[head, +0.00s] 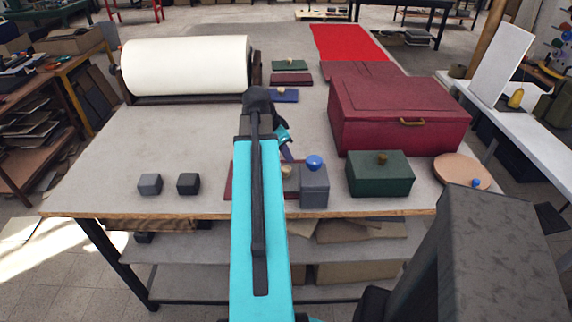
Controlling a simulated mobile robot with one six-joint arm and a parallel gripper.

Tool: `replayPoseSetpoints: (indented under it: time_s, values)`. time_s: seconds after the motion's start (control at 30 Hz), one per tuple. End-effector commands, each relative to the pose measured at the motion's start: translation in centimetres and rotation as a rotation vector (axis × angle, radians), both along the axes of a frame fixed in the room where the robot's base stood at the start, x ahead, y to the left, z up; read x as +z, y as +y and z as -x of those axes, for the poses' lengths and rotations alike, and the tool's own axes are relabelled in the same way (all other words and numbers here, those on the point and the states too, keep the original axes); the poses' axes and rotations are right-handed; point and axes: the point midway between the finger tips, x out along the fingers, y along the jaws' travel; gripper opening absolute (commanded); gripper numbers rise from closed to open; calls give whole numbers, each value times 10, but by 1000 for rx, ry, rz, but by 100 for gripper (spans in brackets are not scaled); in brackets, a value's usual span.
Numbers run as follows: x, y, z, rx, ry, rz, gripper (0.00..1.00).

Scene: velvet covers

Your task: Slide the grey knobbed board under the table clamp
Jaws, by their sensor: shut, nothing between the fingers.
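I cannot pick out a flat grey board for certain. A grey block (314,188) with a blue ball knob (314,162) stands near the table's front edge, right of my arm. I cannot make out a table clamp. My gripper (287,154) points down over the table just behind and left of the blue knob. Its fingers are small and partly hidden by my teal arm; they look shut and empty. A dark red flat piece (230,183) lies partly under the arm, with a pale knob (288,170) beside the grey block.
Right of the block stand a green box (380,175), a big dark red box (400,115) and a round pinkish board (462,170). A white roller (187,66) and knobbed flat pieces (284,96) lie behind.

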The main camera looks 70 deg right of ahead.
Motion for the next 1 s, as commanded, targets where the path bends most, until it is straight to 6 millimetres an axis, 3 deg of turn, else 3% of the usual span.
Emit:
replayPoseSetpoints:
  time_s: [0.8,1.0]
  values:
    - [0,10,4,0,0,-1,0]
    - [7,8,3,0,0,0,0]
